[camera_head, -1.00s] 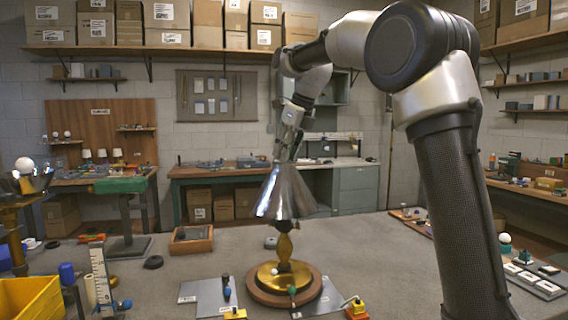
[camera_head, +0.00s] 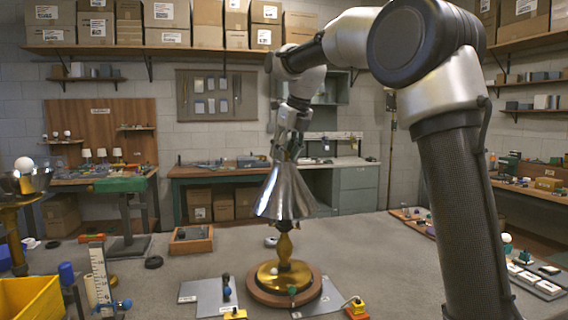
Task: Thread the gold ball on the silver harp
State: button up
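A lamp stands on the table, with a silver cone shade (camera_head: 284,194), a gold stem (camera_head: 284,245) and a round base (camera_head: 285,280) of gold and wood. My gripper (camera_head: 283,153) points down at the top of the shade, with its fingers at or just above the top opening. I cannot make out the gold ball; it is hidden or too small at the fingertips. The silver harp cannot be told apart either; the shade and the fingers cover that spot. Whether the fingers are shut on anything is too small to see.
Grey plates (camera_head: 208,297) with small parts lie beside the lamp base. A yellow bin (camera_head: 30,297) and an upright ruler (camera_head: 100,272) stand at the front left. A wooden tray (camera_head: 191,240) lies behind. A gold stand with a bowl (camera_head: 22,183) is at the far left.

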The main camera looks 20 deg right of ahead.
jog(key=shift+f, duration=0.25)
